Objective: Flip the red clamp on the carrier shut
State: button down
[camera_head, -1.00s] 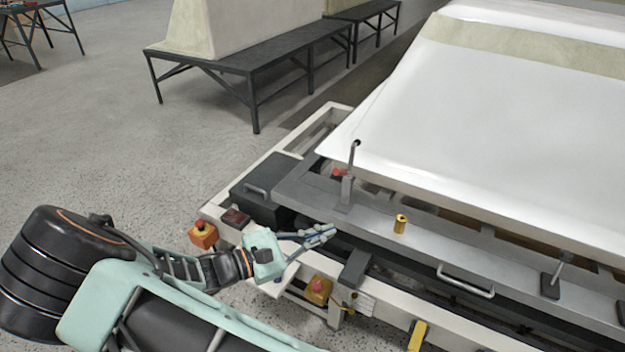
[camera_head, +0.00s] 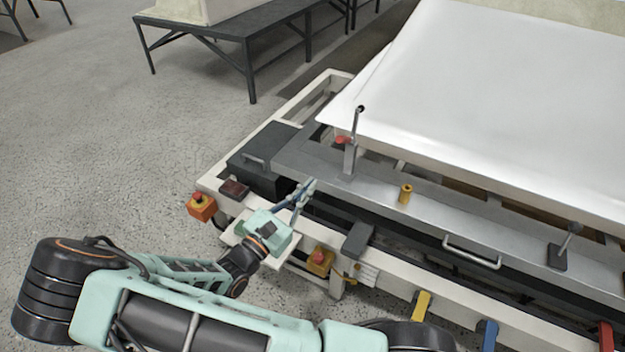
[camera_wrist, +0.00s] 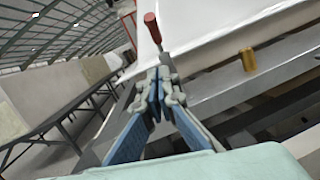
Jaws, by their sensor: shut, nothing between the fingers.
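The clamp with a red handle (camera_head: 342,139) stands at the near left corner of the carrier's grey metal frame (camera_head: 400,199), beside an upright post. In the wrist view, the red handle (camera_wrist: 152,28) points upward just beyond my fingertips, against the white shell. My gripper (camera_head: 306,188) is shut and empty, in front of the frame's left end and below the clamp. In the wrist view, the gripper (camera_wrist: 160,78) tips overlap the lower part of the clamp, so its base is hidden. I see no clear contact with the handle.
The white bathtub shell (camera_head: 500,100) lies over the carrier. A yellow cylinder (camera_head: 405,193) and a bar handle (camera_head: 472,252) are on the frame to the right. Yellow, blue and red (camera_head: 606,335) pieces line the lower right.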

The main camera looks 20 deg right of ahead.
jog(key=w+d+r+b, duration=0.1)
jog(key=w+d+r, duration=0.3)
jog(key=d, duration=0.4)
jog(key=shift+w+d+r+b, duration=0.2)
jog(key=shift+w+b, duration=0.2)
jog(key=shift+w, duration=0.45)
jog(key=shift+r+p, duration=0.2)
jog(key=shift+p, duration=0.1)
